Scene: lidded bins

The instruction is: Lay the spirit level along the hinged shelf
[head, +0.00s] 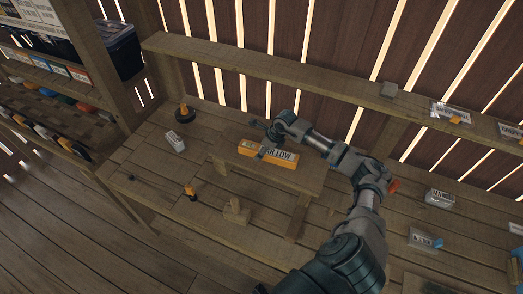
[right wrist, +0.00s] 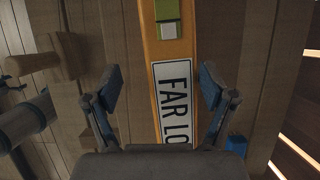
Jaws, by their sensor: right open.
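My right gripper (head: 262,128) is above the level's far side in the head view. In the right wrist view, my right gripper (right wrist: 162,88) is open, with a finger on each side of the level (right wrist: 175,48). A green vial block (right wrist: 167,10) shows on the bar. I cannot tell whether the fingers touch the level. My left gripper is out of view.
Labelled boxes (head: 438,198) stand to the right. A ledge (head: 290,76) runs behind.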

